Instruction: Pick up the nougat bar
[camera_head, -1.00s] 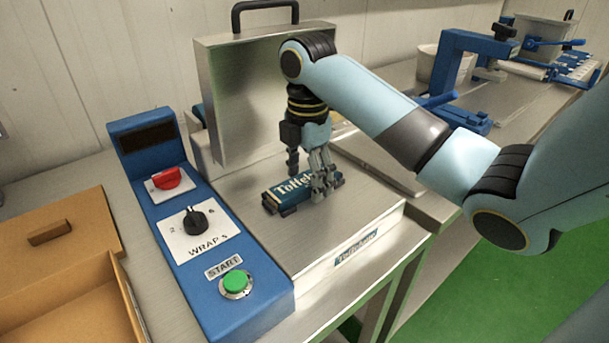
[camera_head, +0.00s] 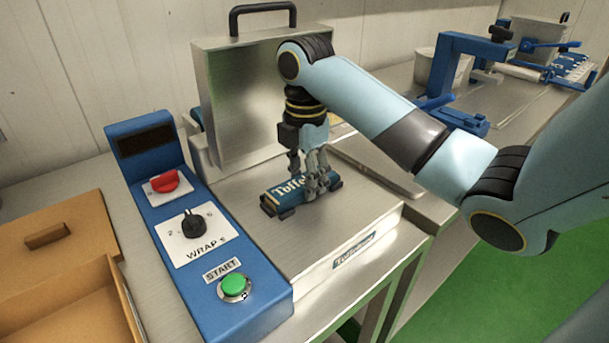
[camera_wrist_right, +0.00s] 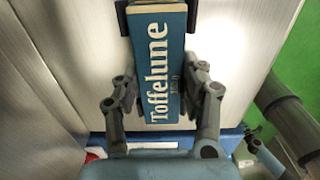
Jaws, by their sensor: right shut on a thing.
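The nougat bar (camera_head: 286,192) is a blue wrapped block with pale "Toffelune" lettering. It lies on the steel plate of the wrapping machine (camera_head: 350,222), between small dark holders at its ends. In the right wrist view the bar (camera_wrist_right: 166,75) runs upward from between the fingers. My right gripper (camera_head: 312,184) comes from above and is shut on the bar, with one finger at each long side; its fingers also show in the right wrist view (camera_wrist_right: 162,98). In the head view they hide part of the bar. My left gripper is not in view.
A blue control panel (camera_head: 174,222) with a red switch, a dial and a green start button (camera_head: 234,286) stands left of the plate. The raised steel lid (camera_head: 235,95) is behind. A brown box (camera_head: 60,290) is at far left, and a blue clamp device (camera_head: 452,70) at back right.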

